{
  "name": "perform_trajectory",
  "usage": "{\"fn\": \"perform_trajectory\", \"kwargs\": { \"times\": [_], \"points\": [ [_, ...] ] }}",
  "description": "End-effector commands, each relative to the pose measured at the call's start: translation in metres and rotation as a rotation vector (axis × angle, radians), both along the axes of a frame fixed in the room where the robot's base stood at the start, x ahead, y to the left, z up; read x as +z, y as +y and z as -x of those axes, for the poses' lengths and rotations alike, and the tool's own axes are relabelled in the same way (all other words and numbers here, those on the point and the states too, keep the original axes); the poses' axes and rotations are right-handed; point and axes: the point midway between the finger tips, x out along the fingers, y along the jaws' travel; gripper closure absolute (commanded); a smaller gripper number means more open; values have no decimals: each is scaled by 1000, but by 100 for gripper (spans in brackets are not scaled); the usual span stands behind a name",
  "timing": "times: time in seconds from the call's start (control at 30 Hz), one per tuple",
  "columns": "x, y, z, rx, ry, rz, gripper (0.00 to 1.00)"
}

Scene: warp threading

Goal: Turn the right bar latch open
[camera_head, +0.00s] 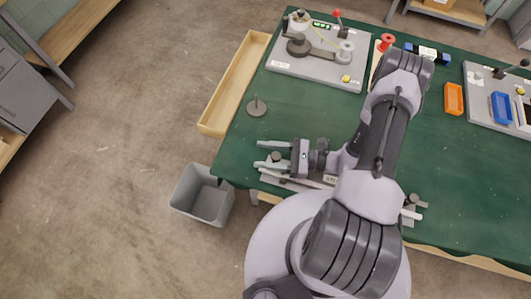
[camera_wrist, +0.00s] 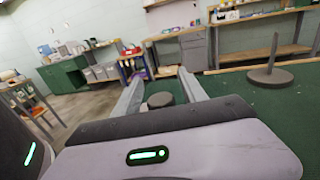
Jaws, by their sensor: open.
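My gripper (camera_head: 266,154) is open and points left above the front left edge of the green table. A dark round knob (camera_wrist: 160,100) shows between its fingers in the wrist view; it also shows in the head view (camera_head: 276,156). The fingers look apart from it, though its depth is hard to judge. Below my gripper lies a fixture with a pale bar (camera_head: 298,184). My arm hides most of its middle. At its right end a grey latch-like piece (camera_head: 413,198) shows beside my arm. I cannot tell which way any latch is turned.
A grey disc with a thin upright pin (camera_head: 257,107) stands left on the table; it also shows in the wrist view (camera_wrist: 270,77). A grey bin (camera_head: 205,197) stands on the floor at left. A grey board with devices (camera_head: 320,65) lies at the back. Orange (camera_head: 453,98) and blue trays lie right.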

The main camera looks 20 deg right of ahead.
Motion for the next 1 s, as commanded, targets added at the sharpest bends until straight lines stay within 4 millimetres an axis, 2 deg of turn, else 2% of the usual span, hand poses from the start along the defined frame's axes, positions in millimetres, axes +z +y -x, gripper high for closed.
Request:
{"fn": "perform_trajectory", "kwargs": {
  "times": [0.1, 0.13, 0.37, 0.67, 1.0],
  "points": [
    [0, 0, 0, 0, 0, 0, 51],
    [0, 0, 0, 0, 0, 0, 54],
    [0, 0, 0, 0, 0, 0, 100],
    [-1, 0, 1, 25, -2, 1, 100],
    [-3, 2, 6, 237, -4, 2, 100]
  ]
}}
